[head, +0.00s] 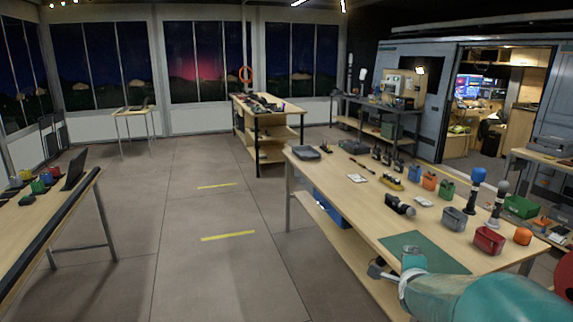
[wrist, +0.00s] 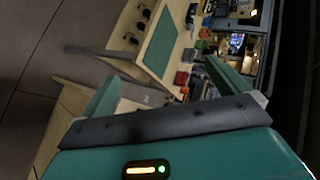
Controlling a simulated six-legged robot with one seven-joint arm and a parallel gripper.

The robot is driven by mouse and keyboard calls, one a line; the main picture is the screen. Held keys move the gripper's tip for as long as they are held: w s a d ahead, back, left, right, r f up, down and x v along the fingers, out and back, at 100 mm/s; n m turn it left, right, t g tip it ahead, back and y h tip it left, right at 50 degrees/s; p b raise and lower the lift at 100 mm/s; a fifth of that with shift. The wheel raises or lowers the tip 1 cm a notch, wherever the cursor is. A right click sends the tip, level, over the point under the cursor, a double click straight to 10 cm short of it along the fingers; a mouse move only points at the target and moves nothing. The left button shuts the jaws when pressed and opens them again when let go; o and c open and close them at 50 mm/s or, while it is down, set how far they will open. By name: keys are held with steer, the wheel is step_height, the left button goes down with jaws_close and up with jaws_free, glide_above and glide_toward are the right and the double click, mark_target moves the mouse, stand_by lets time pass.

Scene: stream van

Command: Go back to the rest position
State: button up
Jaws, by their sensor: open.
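My gripper (wrist: 163,70) shows in the wrist view, with its two teal fingers spread apart and nothing seen held between them. The wrist view is tilted and looks past the fingers to a wooden workbench (wrist: 168,22) with a green mat (wrist: 159,44). In the head view my teal arm reaches in from the bottom right, over the near edge of the same workbench (head: 335,200) and beside its green mat (head: 440,258). The gripper's fingers cannot be clearly made out in the head view.
The workbench carries a black torch-like object (head: 399,205), a red bin (head: 488,241), a grey bin (head: 454,219) and several other small items. Another table (head: 45,215) stands at the left. The floor aisle (head: 190,220) between them is clear. A van doorway (head: 490,100) opens at the back right.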

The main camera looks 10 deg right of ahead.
steer(key=s+a+r+n+g+y, duration=0.1)
steer(key=s+a+r+n+y, duration=0.1)
steer(key=s+a+n, duration=0.35)
steer(key=s+a+r+n+g+y, duration=0.1)
steer(key=s+a+r+n+y, duration=0.15)
steer(key=a+n, duration=0.6)
steer(key=s+a+n+g, duration=0.3)
steer(key=s+a+n, duration=0.5)
steer(key=s, duration=0.4)
steer(key=shift+s+f+y, duration=0.2)
steer(key=shift+s+y, duration=0.1)
steer(key=shift+y, duration=0.15)
steer(key=shift+a, duration=0.1)
